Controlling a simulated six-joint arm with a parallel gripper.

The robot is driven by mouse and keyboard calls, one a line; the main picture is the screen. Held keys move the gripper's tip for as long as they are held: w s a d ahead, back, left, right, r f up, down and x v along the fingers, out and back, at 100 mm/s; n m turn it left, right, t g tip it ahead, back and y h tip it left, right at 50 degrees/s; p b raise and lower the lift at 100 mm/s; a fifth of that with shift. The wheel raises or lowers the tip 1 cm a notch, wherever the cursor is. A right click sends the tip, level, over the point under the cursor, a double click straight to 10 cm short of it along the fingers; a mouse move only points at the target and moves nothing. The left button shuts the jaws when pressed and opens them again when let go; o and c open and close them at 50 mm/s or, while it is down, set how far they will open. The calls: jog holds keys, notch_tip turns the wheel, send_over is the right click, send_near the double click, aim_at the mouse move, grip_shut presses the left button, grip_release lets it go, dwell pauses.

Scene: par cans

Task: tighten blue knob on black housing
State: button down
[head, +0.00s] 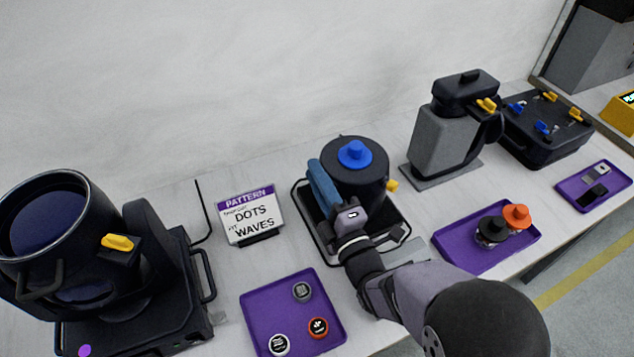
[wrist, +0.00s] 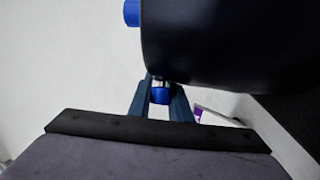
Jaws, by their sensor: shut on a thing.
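The black housing (head: 362,190) is a round drum standing on a black base in the middle of the bench. A large blue knob (head: 354,155) sits on its top; it also shows at the upper left in the wrist view (wrist: 131,13). A yellow knob (head: 392,186) sticks out at its right side. My gripper (wrist: 160,98) has its dark blue fingers shut on a smaller blue knob (wrist: 160,95) at the side of the housing (wrist: 220,45). This smaller knob is hidden in the head view. The fingers are at the housing's left front there.
A black lamp (head: 165,255) with a yellow knob stands at left. A pattern sign (head: 250,218) and a purple tray (head: 262,310) with discs are near. Right are another purple tray (head: 465,262), a grey-black fixture (head: 440,140) and a black box (head: 545,148).

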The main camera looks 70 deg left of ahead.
jog(key=shift+r+m+y+b, duration=0.1)
jog(key=shift+m+y+b, duration=0.2)
jog(key=shift+b, duration=0.35)
jog(key=c, duration=1.9)
grip_release()
jog(key=shift+r, duration=0.1)
